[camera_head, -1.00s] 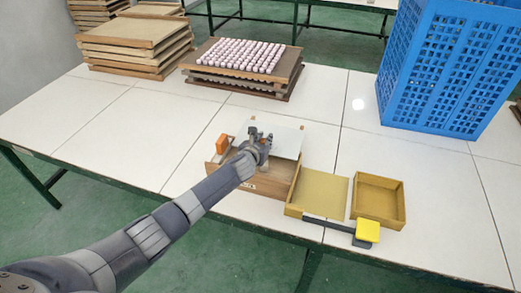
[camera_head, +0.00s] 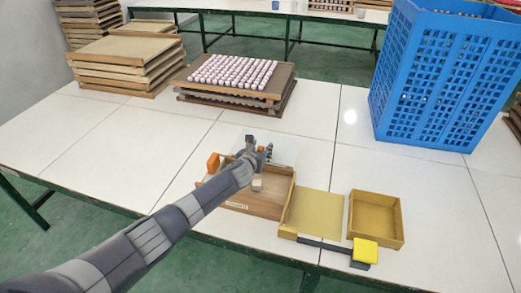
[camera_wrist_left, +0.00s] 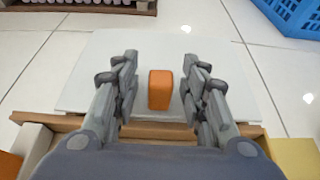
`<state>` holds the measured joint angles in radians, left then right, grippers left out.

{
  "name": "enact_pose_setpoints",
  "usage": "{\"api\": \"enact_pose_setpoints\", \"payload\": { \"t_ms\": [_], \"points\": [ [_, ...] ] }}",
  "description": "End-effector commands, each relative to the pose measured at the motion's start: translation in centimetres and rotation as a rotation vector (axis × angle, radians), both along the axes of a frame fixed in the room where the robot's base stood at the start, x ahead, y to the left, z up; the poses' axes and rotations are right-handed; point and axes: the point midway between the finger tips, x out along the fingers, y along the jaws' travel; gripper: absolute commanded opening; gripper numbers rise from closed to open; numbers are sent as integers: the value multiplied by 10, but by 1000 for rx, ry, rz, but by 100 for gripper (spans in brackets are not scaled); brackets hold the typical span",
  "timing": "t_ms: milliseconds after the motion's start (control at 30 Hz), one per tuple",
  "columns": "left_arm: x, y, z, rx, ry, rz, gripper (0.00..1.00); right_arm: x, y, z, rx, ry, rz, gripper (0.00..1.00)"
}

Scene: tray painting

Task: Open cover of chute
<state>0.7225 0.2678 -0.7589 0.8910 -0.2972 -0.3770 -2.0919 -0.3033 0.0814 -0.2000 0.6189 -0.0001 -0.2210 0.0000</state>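The chute is a shallow wooden box (camera_head: 255,208) near the table's front edge, with its inside partly visible. Its white cover (camera_wrist_left: 215,65) lies beyond the box's far edge in the left wrist view, with an orange handle block (camera_wrist_left: 160,90) on it. My left gripper (camera_wrist_left: 160,82) is open, with its fingers on both sides of the handle and gaps between. In the head view the left gripper (camera_head: 262,150) is over the far side of the box, and my arm hides part of the box and cover. My right gripper is not in view.
A small pale block (camera_head: 257,185) lies in the box, and an orange block (camera_head: 213,163) is at its left. To the right are a tan tray (camera_head: 316,214), a wooden tray (camera_head: 376,218) and a yellow block (camera_head: 365,250). A blue crate (camera_head: 430,80) stands behind.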

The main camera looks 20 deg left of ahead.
Motion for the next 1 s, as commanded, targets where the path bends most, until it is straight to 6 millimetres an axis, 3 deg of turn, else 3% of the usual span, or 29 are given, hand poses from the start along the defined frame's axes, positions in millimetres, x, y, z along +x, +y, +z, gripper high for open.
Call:
{"api": "enact_pose_setpoints", "payload": {
  "t_ms": [467, 1000],
  "points": [
    [-10, 1, 6, 2, -4, -1, 40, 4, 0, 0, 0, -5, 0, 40],
    [-64, 3, 26, 1, -1, -1, 40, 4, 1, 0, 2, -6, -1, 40]
  ]
}}
